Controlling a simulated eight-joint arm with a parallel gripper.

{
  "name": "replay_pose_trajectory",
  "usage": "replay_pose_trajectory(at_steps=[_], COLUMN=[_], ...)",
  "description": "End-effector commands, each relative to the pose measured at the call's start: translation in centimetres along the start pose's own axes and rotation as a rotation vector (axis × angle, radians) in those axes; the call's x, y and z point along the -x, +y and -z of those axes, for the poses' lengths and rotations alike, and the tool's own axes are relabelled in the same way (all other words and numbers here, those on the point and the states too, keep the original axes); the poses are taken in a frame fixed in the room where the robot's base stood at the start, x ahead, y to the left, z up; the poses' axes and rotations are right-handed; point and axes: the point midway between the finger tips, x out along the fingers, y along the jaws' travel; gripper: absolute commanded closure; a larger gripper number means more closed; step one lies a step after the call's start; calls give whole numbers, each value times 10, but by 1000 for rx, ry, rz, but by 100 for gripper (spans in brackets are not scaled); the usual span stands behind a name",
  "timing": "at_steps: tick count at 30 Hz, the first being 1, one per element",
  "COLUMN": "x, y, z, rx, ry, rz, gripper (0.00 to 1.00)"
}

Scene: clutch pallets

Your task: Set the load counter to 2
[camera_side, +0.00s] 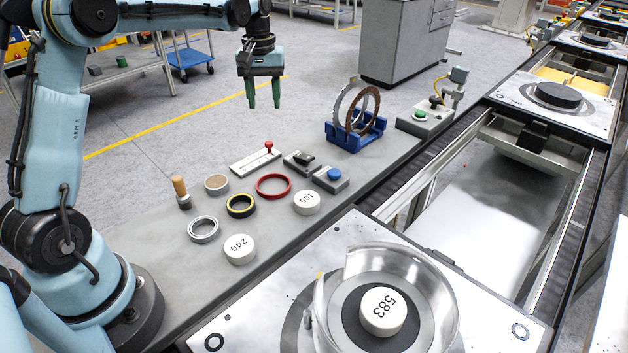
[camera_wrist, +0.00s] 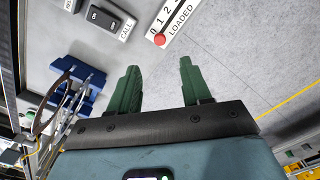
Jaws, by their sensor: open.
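The load counter (camera_side: 250,163) is a flat white plate on the bench with a red ball knob (camera_side: 269,146) at its right end in the side view. In the wrist view the plate (camera_wrist: 180,22) shows the digits 0, 1 and 2 and the word LOADED, cut by the top edge. There the red knob (camera_wrist: 160,40) is at the 0 end, near the 0. My gripper (camera_side: 264,104) has green fingers pointing down, apart and empty, above and beyond the counter. In the wrist view my gripper (camera_wrist: 158,66) has its fingertips below the knob in the picture, not touching it.
A black rocker switch (camera_side: 302,158) and a blue button (camera_side: 334,174) sit right of the counter. A blue rack (camera_side: 357,137) holds upright discs. A wooden-handled tool (camera_side: 180,188), several rings and white pucks (camera_side: 239,249) lie nearer. A pallet (camera_side: 260,273) carries a clear-walled bowl.

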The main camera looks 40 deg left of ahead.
Motion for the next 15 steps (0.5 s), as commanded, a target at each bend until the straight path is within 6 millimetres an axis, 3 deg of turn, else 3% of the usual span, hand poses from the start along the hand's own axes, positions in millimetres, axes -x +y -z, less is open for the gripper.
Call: replay_pose_trajectory(at_steps=[15], x=[-88], y=[0], z=[0], rx=[-3], ry=[2], rz=[-1], gripper=[52])
